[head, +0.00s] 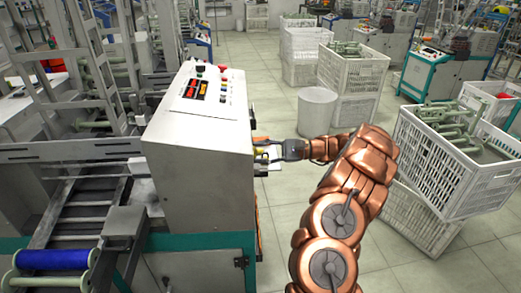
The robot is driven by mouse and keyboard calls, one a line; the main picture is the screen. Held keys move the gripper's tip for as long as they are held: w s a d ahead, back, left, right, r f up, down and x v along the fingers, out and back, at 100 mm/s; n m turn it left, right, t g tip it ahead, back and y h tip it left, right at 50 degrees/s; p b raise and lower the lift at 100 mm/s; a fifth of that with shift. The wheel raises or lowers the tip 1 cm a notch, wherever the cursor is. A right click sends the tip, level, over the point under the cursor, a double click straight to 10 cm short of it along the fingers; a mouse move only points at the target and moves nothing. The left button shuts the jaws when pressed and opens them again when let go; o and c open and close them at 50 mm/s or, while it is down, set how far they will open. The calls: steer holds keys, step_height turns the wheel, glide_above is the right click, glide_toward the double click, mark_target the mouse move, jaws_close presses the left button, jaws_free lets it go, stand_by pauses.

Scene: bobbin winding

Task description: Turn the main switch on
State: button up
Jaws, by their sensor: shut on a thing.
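The grey machine cabinet (200,165) stands left of centre with a sloped control panel on top. My copper arm reaches from the lower right to the cabinet's right side. My gripper (266,156) is at that side, its fingers shut on a small part with yellow on it, which appears to be the main switch (259,149). The cabinet edge and the fingers hide most of the switch, so I cannot tell which way its handle is turned.
The control panel (203,88) has lit red and orange displays and several buttons. White crates of green bobbins (455,165) are stacked on the right. A pale round bin (317,110) stands behind my arm.

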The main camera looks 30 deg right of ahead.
steer(key=shift+f+m+p, duration=0.15)
steer(key=shift+m+p, duration=1.15)
steer(key=shift+p, duration=1)
steer(key=shift+m+p, duration=0.9)
steer(key=shift+p, duration=0.95)
steer(key=shift+m+p, duration=1)
steer(key=shift+p, duration=0.3)
steer(key=o, duration=1.8)
steer(key=shift+c, duration=0.2)
